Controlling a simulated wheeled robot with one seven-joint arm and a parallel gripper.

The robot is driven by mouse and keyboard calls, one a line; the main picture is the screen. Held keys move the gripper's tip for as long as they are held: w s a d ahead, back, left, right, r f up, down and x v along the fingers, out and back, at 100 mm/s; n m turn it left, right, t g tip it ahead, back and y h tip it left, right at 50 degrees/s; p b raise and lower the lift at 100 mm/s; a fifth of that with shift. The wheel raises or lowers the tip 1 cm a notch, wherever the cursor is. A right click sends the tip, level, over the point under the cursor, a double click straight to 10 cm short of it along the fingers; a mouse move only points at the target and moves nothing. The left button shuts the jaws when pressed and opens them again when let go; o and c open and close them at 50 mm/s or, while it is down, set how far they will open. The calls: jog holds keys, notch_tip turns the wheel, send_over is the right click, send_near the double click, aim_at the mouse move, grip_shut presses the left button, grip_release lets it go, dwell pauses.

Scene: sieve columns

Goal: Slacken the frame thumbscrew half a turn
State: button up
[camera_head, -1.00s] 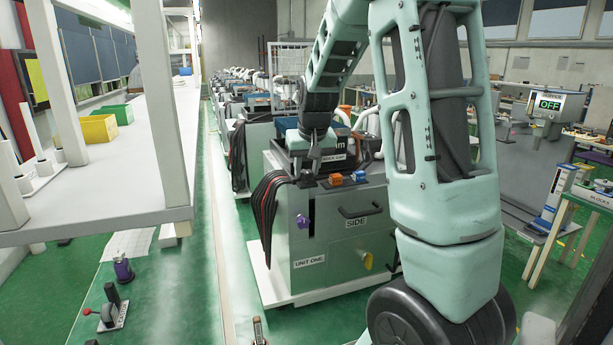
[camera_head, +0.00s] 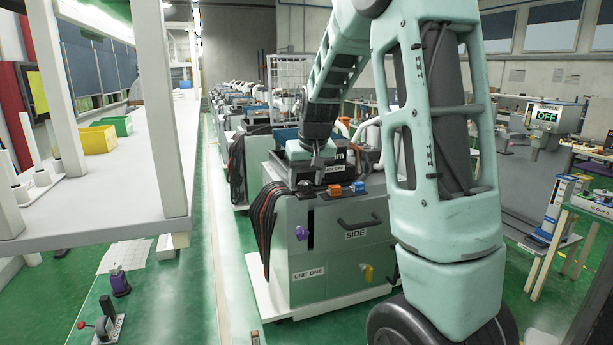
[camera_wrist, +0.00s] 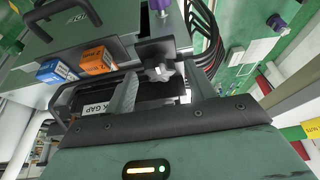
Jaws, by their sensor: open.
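A small grey metal screw head (camera_wrist: 160,73), which looks like the frame thumbscrew, sits on a dark bracket in the middle of the wrist view. My gripper (camera_wrist: 161,68) is open, with one finger on either side of the screw head. I cannot tell whether the fingers touch it. In the head view my gripper (camera_head: 320,163) is over the top left part of the machine marked UNIT ONE (camera_head: 335,262). The thumbscrew cannot be made out there. A label ending in "GAP" (camera_wrist: 97,108) lies beside the left finger.
A blue box (camera_wrist: 60,70) and an orange box (camera_wrist: 97,62) sit close left of the fingers. Dark cables (camera_head: 262,225) hang at the machine's left corner. A white bench (camera_head: 110,200) stands left.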

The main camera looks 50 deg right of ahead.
jog(key=shift+r, duration=0.1)
jog(key=b+v, duration=0.3)
jog(key=v, duration=1.4)
jog(key=shift+r, duration=0.1)
jog(key=shift+w, duration=0.1)
